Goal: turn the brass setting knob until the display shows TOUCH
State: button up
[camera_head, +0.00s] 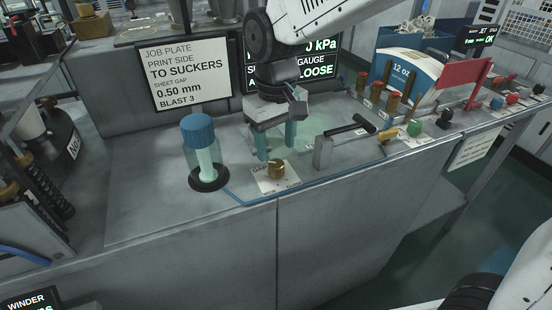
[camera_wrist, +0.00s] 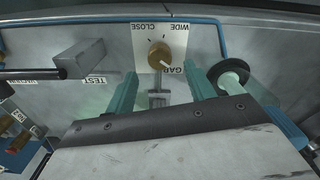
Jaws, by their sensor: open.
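The brass knob (camera_head: 277,169) sits on a white label plate on the grey bench top. In the wrist view the knob (camera_wrist: 160,53) is ahead of the fingertips, with WIDE, CLOSE and GAP printed upside down around it. A light mark on it points to the lower right there, near GAP. My gripper (camera_head: 276,152) is open and empty, its teal fingers pointing down just behind the knob. In the wrist view my gripper (camera_wrist: 161,78) has a finger on each side, apart from the knob. The display (camera_head: 318,72) reads LOOSE on its lower line; my arm hides part of it.
A clear cylinder with blue cap (camera_head: 198,130) stands left of the knob. A black-handled lever (camera_head: 345,133) stands to the right. A job plate sign (camera_head: 186,72) is behind. Brown posts (camera_head: 376,92) and coloured buttons are farther right. The bench's front left is clear.

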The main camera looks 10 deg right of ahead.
aim_at(276, 163)
notch_tip(276, 163, down, 5)
jog(key=shift+r, duration=0.1)
jog(key=shift+c, duration=0.3)
jog(key=c, duration=0.9)
jog(key=m, duration=0.4)
jog(key=shift+m, duration=1.8)
